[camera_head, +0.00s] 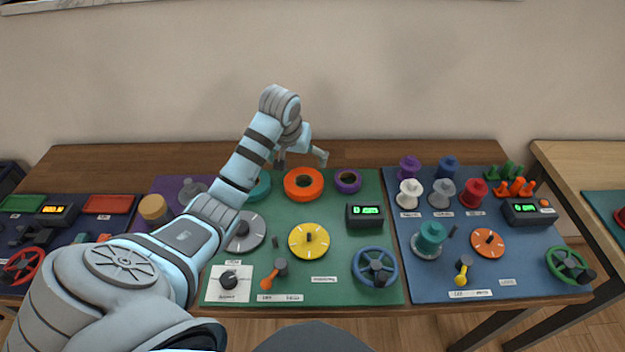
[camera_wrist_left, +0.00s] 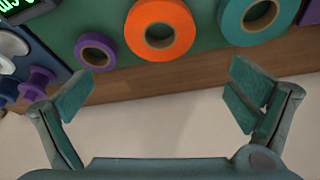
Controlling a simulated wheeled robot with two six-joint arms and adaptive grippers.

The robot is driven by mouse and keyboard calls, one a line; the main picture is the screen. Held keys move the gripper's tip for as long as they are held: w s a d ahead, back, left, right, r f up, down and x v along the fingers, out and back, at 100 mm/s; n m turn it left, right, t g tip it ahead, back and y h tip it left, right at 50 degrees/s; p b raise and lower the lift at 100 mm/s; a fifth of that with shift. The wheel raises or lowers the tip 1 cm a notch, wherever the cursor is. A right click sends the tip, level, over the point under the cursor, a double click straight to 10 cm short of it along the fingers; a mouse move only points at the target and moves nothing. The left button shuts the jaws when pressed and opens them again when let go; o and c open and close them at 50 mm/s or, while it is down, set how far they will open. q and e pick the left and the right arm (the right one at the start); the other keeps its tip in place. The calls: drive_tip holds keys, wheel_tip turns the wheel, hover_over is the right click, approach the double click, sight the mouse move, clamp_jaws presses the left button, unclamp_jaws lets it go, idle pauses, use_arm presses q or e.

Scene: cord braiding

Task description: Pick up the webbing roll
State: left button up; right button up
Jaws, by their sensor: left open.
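Three flat rolls lie in a row at the back of the green mat (camera_head: 340,222): a teal one (camera_head: 263,187), an orange one (camera_head: 290,187) and a small purple one (camera_head: 348,190). No label shows which is the webbing roll. My left gripper (camera_head: 302,162) is open and empty, above the back edge of the table by the orange roll. In the left wrist view, the gripper's spread fingers (camera_wrist_left: 157,92) hold nothing. The orange roll (camera_wrist_left: 187,27) appears beyond the gap, between the purple roll (camera_wrist_left: 80,52) and the teal roll (camera_wrist_left: 234,28). My right gripper is out of view.
The mat also holds a yellow dial (camera_head: 300,250), a blue handwheel (camera_head: 362,268) and a counter box (camera_head: 365,216). A blue mat (camera_head: 435,285) with several spools and another dial lies to the right. My left arm covers part of the left side. A wall stands behind the table.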

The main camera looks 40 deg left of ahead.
use_arm(q)
drive_tip(key=b, duration=0.2)
approach(305, 184)
drive_tip(key=shift+s+a+f, duration=0.15)
drive_tip(key=shift+s, duration=0.05)
drive_tip(key=b+x, duration=0.1)
drive_tip(key=x, duration=0.5)
drive_tip(key=shift+w, duration=0.2)
drive_tip(key=shift+s, duration=0.1)
drive_tip(key=shift+c, duration=0.6)
drive_tip(key=shift+r, duration=0.25)
drive_tip(key=c, duration=0.8)
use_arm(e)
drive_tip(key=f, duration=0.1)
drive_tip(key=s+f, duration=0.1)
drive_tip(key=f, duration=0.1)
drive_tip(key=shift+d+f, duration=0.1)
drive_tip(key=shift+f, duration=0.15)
